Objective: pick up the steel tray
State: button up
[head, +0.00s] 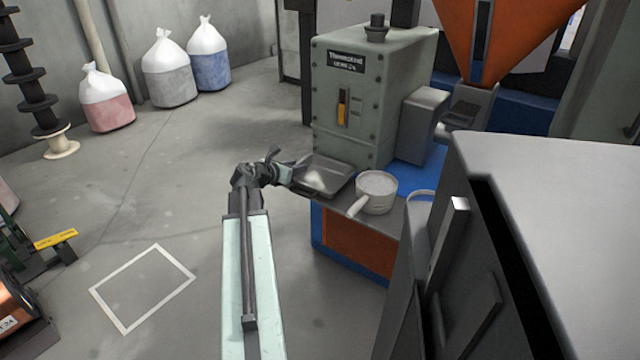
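The steel tray (338,183) is a shallow grey metal pan with a bright patch inside. It sits at the foot of the green-grey machine, at the left end of the bench top. My gripper (291,168) is at the tray's left side, close to its left rim. Its fingers are small and dark here, and I cannot tell whether they are apart or closed, or whether they touch the rim. My arm partly hides the tray's left edge.
A white pot (377,190) with a handle stands just right of the tray. The green-grey machine (345,125) rises behind it. A large grey cabinet (560,180) blocks the right foreground. Open floor (150,200) lies to the left, with several filled bags (170,75) at the wall.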

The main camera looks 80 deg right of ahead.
jog(key=shift+x, duration=0.9)
grip_shut()
dwell(0.6)
